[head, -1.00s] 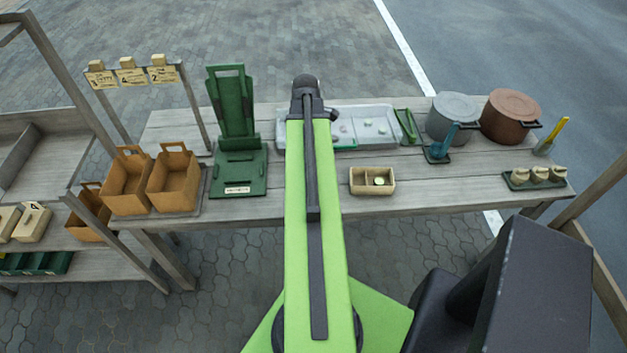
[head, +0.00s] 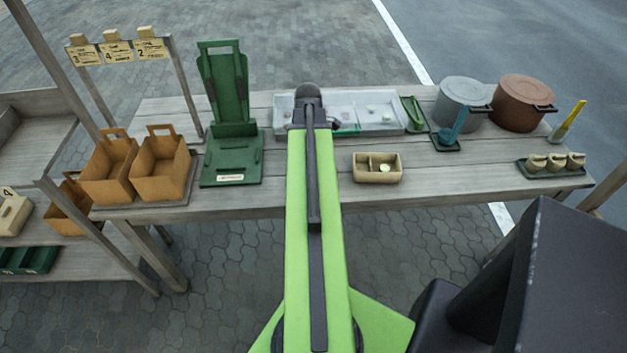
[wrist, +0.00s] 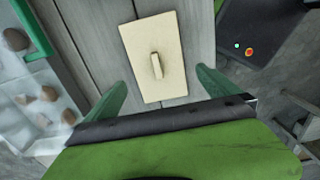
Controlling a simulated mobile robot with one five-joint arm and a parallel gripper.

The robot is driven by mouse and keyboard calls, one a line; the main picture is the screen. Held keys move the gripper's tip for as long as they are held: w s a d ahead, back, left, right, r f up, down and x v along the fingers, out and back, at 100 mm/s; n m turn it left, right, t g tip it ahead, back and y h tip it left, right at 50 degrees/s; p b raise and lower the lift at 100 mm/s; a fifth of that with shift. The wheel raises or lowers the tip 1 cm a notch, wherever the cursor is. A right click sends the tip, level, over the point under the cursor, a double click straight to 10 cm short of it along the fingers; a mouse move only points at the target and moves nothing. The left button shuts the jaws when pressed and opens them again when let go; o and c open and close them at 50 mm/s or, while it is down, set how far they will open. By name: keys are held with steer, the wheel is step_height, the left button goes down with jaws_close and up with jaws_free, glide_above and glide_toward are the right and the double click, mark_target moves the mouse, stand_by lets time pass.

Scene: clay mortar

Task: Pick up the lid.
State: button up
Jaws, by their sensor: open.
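A cream rectangular lid (wrist: 143,78) with a small bar handle (wrist: 157,66) lies flat on the grey plank table in the wrist view. My gripper (wrist: 161,84) is open, its green fingers apart at either side of the lid's near end, with nothing held between them. The height of the fingers above the lid cannot be told. In the head view I do not see the lid; my arm covers the middle of the table.
A two-compartment cream box (head: 365,178) stands right of my arm. Behind is a pale tray (head: 383,130) with small pieces. Grey (head: 464,98) and brown (head: 520,103) pots stand back right. A green stand (head: 230,158) and tan boxes (head: 160,170) are left.

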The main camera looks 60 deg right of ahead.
steer(key=f+b, duration=0.3)
steer(key=d+f+b, duration=0.1)
steer(key=f+b, duration=0.1)
steer(key=shift+s+f, duration=0.15)
steer(key=shift+s, duration=0.2)
steer(key=shift+r, duration=0.2)
steer(key=c, duration=1.1)
